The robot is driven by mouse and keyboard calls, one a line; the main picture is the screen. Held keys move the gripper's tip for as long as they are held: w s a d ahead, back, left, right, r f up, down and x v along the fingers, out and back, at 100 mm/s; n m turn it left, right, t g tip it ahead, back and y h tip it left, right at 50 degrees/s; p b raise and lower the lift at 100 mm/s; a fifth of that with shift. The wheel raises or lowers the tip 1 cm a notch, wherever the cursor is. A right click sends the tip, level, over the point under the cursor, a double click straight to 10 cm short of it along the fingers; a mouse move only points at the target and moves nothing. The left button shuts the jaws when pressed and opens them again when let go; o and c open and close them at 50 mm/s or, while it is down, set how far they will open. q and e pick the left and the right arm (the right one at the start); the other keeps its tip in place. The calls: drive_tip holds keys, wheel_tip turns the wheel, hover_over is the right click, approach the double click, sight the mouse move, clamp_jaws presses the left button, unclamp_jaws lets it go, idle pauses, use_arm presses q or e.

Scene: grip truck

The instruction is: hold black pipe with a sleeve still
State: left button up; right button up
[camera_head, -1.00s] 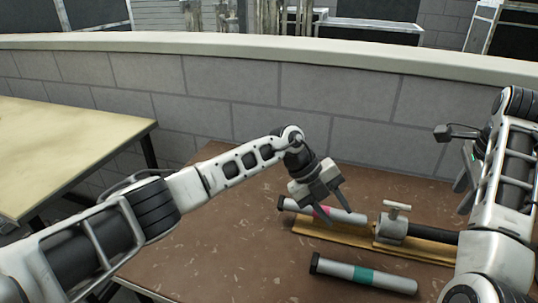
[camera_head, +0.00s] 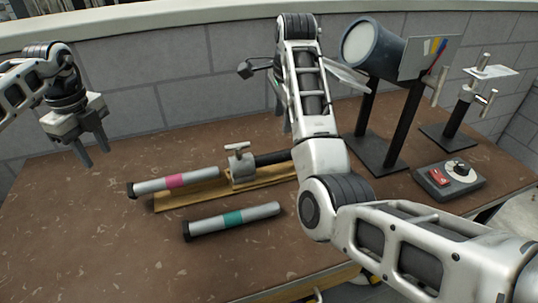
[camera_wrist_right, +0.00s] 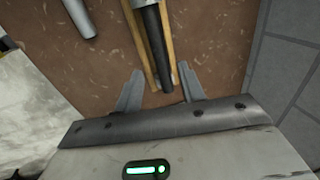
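The black pipe (camera_head: 272,158) lies on a wooden cradle (camera_head: 196,196) on the brown table. A grey metal block with a T-handle (camera_head: 241,166) sits around the line of the pipe. A silver tube with a pink band (camera_head: 203,176) lies on the cradle's left part. My right gripper (camera_wrist_right: 162,70) is open, with its fingers on either side of the black pipe's end (camera_wrist_right: 162,60) in the right wrist view; contact is not visible. In the head view my right arm mostly hides it. My left gripper (camera_head: 97,157) is open and empty, up and left of the pink-banded tube.
A silver tube with a teal band (camera_head: 254,215) lies in front of the cradle. At the right stand a blue-grey cylinder on a black stand (camera_head: 372,45), a metal stand (camera_head: 462,110) and a control box with a dial (camera_head: 449,179). The table's left front is clear.

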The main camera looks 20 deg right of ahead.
sight(279, 153)
drive_tip(key=x, duration=1.5)
drive_tip(key=shift+s+f, duration=0.25)
drive_tip(key=shift+s, duration=0.05)
